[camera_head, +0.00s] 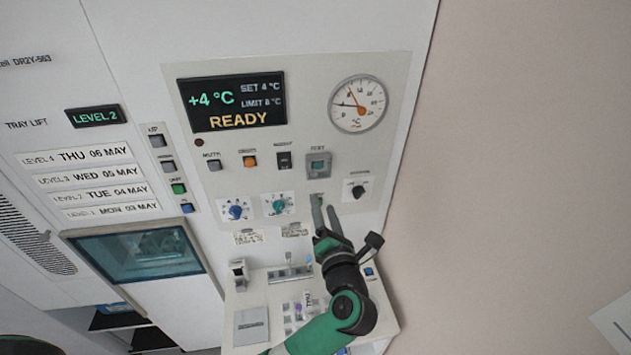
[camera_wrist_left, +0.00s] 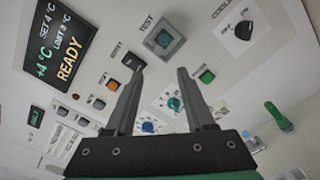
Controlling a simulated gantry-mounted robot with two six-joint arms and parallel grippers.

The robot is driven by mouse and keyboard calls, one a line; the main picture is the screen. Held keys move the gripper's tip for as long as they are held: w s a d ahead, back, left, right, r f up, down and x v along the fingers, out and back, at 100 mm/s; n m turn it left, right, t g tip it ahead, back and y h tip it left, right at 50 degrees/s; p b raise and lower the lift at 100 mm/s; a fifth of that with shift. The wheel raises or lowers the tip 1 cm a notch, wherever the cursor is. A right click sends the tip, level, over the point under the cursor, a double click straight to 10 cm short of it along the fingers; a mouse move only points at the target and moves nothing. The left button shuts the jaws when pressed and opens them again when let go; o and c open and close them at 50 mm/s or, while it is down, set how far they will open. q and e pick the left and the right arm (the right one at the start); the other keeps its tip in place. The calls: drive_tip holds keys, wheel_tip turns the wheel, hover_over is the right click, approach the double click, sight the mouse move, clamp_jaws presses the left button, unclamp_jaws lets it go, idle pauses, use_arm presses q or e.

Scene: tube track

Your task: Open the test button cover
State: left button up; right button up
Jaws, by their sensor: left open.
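The test button cover (camera_head: 318,165) is a small grey square housing with a teal centre, under the TEST label on the upright control panel. It also shows in the left wrist view (camera_wrist_left: 163,41), above the fingers. It looks closed over the button, though its hinge side is too small to tell. My left gripper (camera_head: 324,204) comes up from below with its fingers pointing up at the panel. Its two fingers are apart and empty in the left wrist view (camera_wrist_left: 160,72), with the cover beyond the tips. My right gripper is not in view.
A READY display (camera_head: 233,102) and a round gauge (camera_head: 358,104) sit above. A dark rocker switch (camera_head: 284,160), an orange button (camera_head: 249,161), a black knob (camera_head: 356,190) and a teal knob (camera_head: 279,205) are close around the cover. A shelf with small items (camera_head: 252,326) lies below.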

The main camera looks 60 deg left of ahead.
sight(314, 175)
use_arm(q)
drive_tip(key=p+x, duration=0.1)
drive_tip(key=x, duration=1)
drive_tip(key=shift+w+a, duration=0.15)
drive_tip(key=shift+a, duration=0.1)
drive_tip(key=shift+c, duration=0.2)
drive_tip(key=shift+r, duration=0.1)
clamp_jaws()
idle(0.6)
